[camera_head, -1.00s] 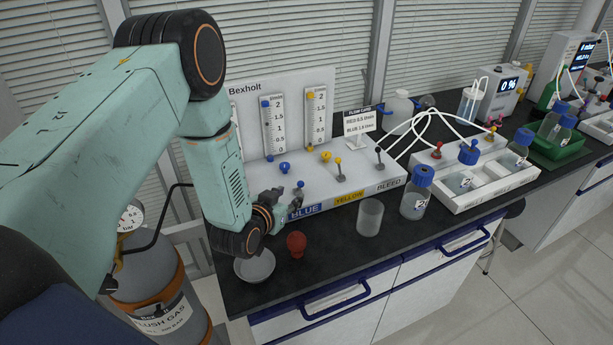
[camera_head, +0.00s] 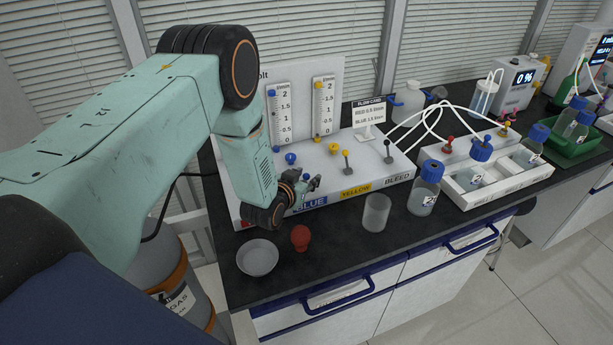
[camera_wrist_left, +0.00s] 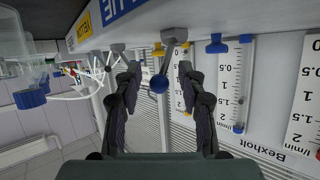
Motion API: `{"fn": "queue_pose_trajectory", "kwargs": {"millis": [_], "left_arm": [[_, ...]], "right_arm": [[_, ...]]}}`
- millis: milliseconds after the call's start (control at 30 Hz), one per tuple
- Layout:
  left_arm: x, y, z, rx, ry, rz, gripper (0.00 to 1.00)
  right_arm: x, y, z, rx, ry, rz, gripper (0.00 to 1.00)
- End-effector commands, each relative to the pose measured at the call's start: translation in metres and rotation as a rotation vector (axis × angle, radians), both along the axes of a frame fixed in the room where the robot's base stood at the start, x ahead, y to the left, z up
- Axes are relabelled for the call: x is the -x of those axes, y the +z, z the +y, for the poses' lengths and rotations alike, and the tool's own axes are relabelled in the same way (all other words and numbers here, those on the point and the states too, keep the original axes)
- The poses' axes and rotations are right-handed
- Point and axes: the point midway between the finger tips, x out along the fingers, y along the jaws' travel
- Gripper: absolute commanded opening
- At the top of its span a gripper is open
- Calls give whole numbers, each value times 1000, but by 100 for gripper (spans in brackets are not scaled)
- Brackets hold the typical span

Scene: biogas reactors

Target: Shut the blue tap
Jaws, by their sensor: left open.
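The blue tap is a grey lever with a blue ball end (camera_wrist_left: 158,84) on the white gas panel (camera_head: 330,170), above the BLUE label (camera_head: 312,202). In the left wrist view, which is upside down, its stem runs from the panel and the ball sits between the fingers of my left gripper (camera_wrist_left: 160,70). The fingers are open on either side, with a gap to the ball. In the head view my left gripper (camera_head: 313,183) is at the panel's front by the BLUE label and mostly hides the tap. My right gripper is not in view.
A yellow-knobbed lever (camera_head: 346,155) and a black-knobbed bleed lever (camera_head: 388,147) stand to the right. A blue flow knob (camera_head: 290,158) is behind.

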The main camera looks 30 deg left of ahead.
Motion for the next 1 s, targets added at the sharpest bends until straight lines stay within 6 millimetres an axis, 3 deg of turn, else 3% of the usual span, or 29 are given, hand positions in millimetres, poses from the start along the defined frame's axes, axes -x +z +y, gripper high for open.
{"fn": "queue_pose_trajectory", "kwargs": {"millis": [367, 833, 1000], "left_arm": [[-8, -1, 0, 1, 0, -1, 40], [-7, -1, 0, 0, 1, -1, 1], [-7, -1, 0, 0, 0, 0, 0]], "right_arm": [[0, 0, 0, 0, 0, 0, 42], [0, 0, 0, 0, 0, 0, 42], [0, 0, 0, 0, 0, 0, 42]]}}
